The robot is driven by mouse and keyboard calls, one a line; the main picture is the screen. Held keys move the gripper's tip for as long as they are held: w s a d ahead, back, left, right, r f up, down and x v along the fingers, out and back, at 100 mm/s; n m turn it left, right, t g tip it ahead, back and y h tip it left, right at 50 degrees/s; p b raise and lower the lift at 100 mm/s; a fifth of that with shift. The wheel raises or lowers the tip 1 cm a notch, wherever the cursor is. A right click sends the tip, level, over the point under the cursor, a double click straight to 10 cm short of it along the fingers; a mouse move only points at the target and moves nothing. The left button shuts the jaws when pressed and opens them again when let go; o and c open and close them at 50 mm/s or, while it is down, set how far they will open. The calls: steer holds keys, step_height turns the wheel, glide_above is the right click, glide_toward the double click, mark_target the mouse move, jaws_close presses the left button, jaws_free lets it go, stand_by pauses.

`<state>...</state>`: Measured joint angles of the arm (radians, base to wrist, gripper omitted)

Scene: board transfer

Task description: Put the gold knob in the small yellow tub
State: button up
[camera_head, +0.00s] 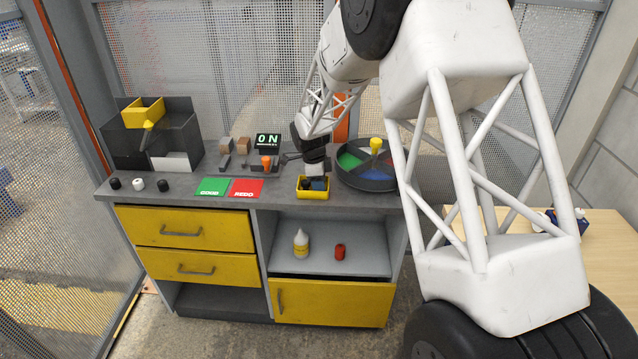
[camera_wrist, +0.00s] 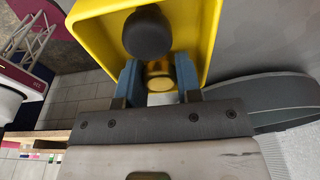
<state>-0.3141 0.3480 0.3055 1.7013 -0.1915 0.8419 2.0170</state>
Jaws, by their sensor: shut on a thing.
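The small yellow tub (camera_head: 312,195) stands near the front of the grey bench top. It also shows in the wrist view (camera_wrist: 88,20), with a round black knob (camera_wrist: 148,33) inside its outline. My gripper (camera_wrist: 159,82) is shut on the gold knob (camera_wrist: 160,77), which sits between the two blue fingers. In the wrist view the fingers and gold knob overlap the tub's opening. In the head view my gripper (camera_head: 315,182) is down at the tub, its fingers within the tub's outline. The gold knob cannot be made out there, and whether it touches the tub floor cannot be told.
A round divided tray (camera_head: 367,183) with a yellow-topped post stands close on the right. Green (camera_head: 212,187) and red (camera_head: 246,188) pads lie left of the tub. Black and white knobs (camera_head: 138,184) stand at the bench's left front. A dark bin (camera_head: 119,150) stands behind them.

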steer(key=shift+f, duration=0.1)
steer(key=o, duration=0.6)
steer(key=shift+o, duration=0.2)
step_height(320, 180, up, 12)
steer(key=a, duration=0.1)
steer(key=shift+a, duration=0.4)
stand_by(0.6)
